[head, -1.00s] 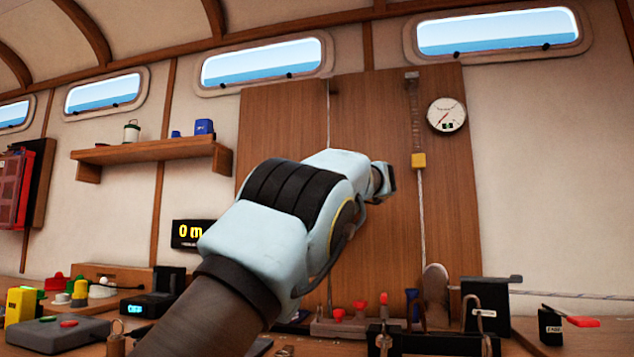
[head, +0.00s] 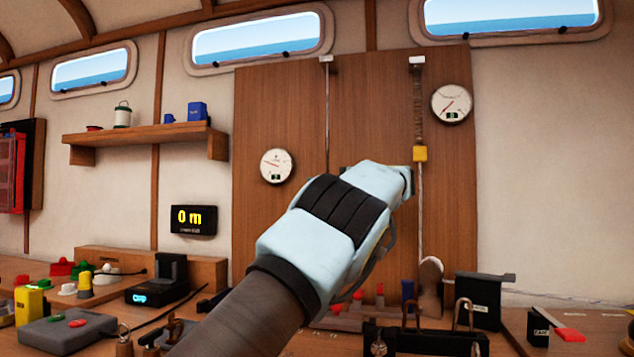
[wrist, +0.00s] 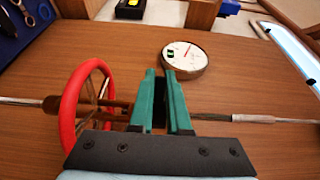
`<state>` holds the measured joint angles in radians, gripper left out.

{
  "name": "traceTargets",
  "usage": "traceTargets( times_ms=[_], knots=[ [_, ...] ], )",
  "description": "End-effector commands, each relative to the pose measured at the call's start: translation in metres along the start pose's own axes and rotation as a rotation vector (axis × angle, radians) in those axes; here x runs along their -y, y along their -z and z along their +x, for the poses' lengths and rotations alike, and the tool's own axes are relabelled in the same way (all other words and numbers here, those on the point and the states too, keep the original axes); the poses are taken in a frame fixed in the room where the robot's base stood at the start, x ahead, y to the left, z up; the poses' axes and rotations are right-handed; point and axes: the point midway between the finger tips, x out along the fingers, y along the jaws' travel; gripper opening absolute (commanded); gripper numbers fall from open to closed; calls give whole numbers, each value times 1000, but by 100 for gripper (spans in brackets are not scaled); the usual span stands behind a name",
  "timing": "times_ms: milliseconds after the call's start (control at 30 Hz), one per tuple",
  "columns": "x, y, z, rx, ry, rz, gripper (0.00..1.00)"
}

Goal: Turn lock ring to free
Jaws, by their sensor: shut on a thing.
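In the wrist view my gripper (wrist: 160,74) has its two green fingers close together over a thin metal shaft (wrist: 240,119) that runs across the wooden panel. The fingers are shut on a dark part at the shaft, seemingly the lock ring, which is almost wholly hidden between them. A red handwheel (wrist: 69,120) stands just left of the fingers, around the same shaft. In the head view my own arm covers the fingers, the wheel and the ring. Which way the ring is turned cannot be seen.
A round gauge (wrist: 185,57) is just beyond the fingertips; it also shows in the head view (head: 276,166). The bench below is crowded.

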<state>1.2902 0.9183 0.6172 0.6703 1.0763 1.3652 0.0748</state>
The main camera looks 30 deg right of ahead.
Motion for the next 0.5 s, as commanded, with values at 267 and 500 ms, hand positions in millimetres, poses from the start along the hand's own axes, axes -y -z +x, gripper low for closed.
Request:
traceTargets(
  times_ms=[267,500],
  knots=[
    [-1,-1,1,3,-1,1,16],
    [-1,0,1,2,0,0,43]
  ],
)
